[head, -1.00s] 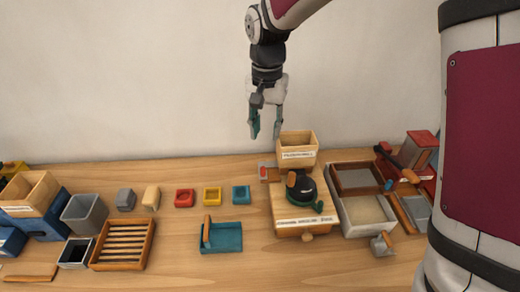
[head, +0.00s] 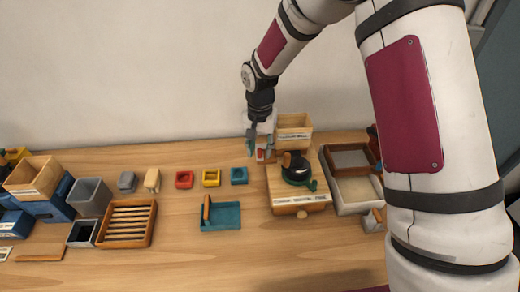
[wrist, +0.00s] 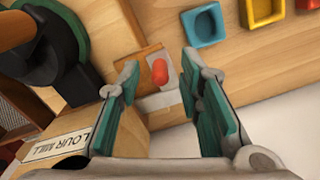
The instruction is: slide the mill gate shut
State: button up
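The mill (head: 297,195) is a wooden box with a dark, green-rimmed grinding top, right of centre in the head view. The mill gate's red knob (wrist: 160,72) stands on a pale plate beside a wooden strip in the wrist view; the knob also shows at the mill's back left in the head view (head: 261,154). My gripper (head: 259,150) points down there, with its teal fingers open. In the wrist view the red knob shows between the open fingertips, with gaps on both sides. I cannot tell whether the fingers are down at knob height.
A wooden box (head: 294,121) stands right behind the mill, close to my gripper; its label also shows in the wrist view (wrist: 57,147). Blue (head: 239,176), yellow (head: 211,178) and red (head: 184,180) small trays lie to the left. A grey-and-wood tray (head: 343,194) is right.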

jog(key=shift+f, duration=0.4)
jog(key=shift+c, duration=0.3)
grip_shut()
jog(key=shift+d, duration=1.5)
jog(key=shift+o, duration=0.3)
grip_release()
notch_tip(320, 180, up, 12)
